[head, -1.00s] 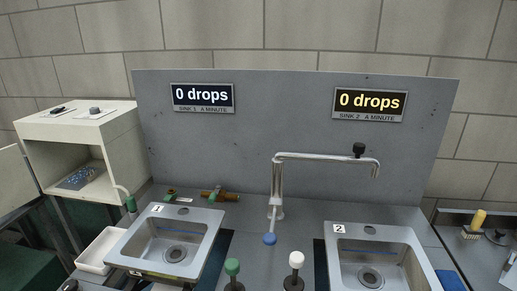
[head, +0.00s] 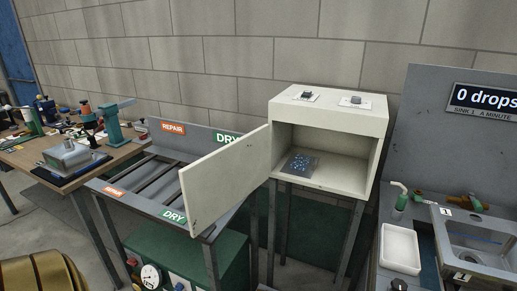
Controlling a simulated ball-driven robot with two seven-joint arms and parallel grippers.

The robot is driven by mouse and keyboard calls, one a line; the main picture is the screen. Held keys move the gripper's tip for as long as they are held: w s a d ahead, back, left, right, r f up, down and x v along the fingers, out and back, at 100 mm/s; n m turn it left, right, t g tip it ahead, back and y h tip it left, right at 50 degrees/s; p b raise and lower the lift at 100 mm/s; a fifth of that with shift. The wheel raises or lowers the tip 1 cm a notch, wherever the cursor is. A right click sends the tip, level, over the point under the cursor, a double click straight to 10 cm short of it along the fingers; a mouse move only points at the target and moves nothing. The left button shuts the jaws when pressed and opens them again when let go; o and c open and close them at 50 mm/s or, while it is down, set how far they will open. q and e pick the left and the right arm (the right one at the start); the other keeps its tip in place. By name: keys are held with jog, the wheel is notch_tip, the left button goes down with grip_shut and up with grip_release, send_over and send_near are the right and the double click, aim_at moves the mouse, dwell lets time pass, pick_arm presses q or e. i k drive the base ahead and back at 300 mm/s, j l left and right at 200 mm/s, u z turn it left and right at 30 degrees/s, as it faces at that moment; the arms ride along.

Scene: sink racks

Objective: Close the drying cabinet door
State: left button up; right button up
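The drying cabinet (head: 375,128) is a cream box on dark legs, right of centre in the head view. Its door (head: 230,178) stands wide open, hinged on the cabinet's left side and swung out towards me and to the left. The cabinet's inside shows, with a dark mat bearing small blue bits (head: 301,164) on its floor. Two small knobs on plates sit on the cabinet's top. Neither of my grippers shows in the head view.
Left of the door stands a grey rack (head: 145,210) with REPAIR and DRY labels. A wooden workbench (head: 50,150) with tools is farther left. A green machine with a gauge (head: 190,262) sits below the rack. The sink unit with a white tray (head: 400,249) is at the right.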

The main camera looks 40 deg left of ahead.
aim_at(212, 185)
jog(key=j, duration=0.5)
jog(key=k+j+z, duration=0.15)
jog(key=j, duration=0.85)
jog(key=k+j+z, duration=0.15)
jog(key=j, duration=0.35)
jog(key=k+j, duration=0.1)
jog(key=j, duration=0.4)
jog(key=k+j+z, duration=0.1)
jog(key=j, duration=0.35)
